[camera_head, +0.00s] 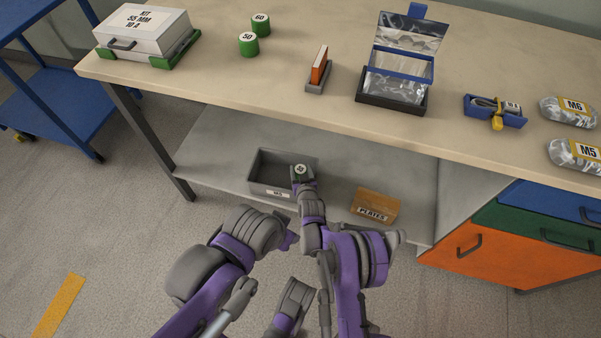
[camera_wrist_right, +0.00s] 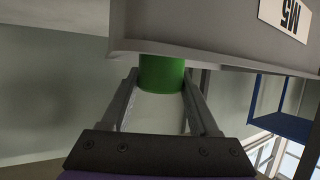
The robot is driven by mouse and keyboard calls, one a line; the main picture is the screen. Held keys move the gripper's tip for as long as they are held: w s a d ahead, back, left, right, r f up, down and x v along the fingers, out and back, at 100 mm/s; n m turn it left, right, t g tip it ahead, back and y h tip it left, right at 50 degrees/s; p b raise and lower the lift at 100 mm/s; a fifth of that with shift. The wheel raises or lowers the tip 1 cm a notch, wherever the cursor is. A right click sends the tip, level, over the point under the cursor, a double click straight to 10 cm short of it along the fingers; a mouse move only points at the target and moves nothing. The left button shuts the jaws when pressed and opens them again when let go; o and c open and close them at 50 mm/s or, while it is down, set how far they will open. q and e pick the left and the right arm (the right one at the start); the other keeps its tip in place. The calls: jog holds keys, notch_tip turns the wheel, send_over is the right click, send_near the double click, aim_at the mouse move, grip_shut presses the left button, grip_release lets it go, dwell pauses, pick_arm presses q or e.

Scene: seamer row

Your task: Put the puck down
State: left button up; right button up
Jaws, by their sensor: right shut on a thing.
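A small green puck (camera_head: 300,168) with a white numbered label on top is held by my right gripper (camera_head: 303,180); the number is too small to read. In the right wrist view the green puck (camera_wrist_right: 162,73) sits between the two fingers of my right gripper (camera_wrist_right: 160,95), which are shut on it. The puck is at the right part of the grey bin (camera_head: 262,180). In the wrist view the rim of the bin (camera_wrist_right: 215,30) hides part of the puck. My left arm shows, but I cannot make out its gripper.
The bin stands on the lower shelf (camera_head: 225,150), beside a wooden block marked PLAYER (camera_head: 374,205). Green pucks 50 (camera_head: 248,44) and 60 (camera_head: 261,25) stand on the table top (camera_head: 200,85) above. Orange, green and blue drawers (camera_head: 520,240) are at the right.

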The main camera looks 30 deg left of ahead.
jog(key=shift+f, duration=0.85)
jog(key=shift+f+b, duration=0.55)
jog(key=shift+b, duration=0.2)
jog(key=o, duration=1.4)
jog(key=shift+o, duration=0.2)
jog(key=shift+r, duration=0.1)
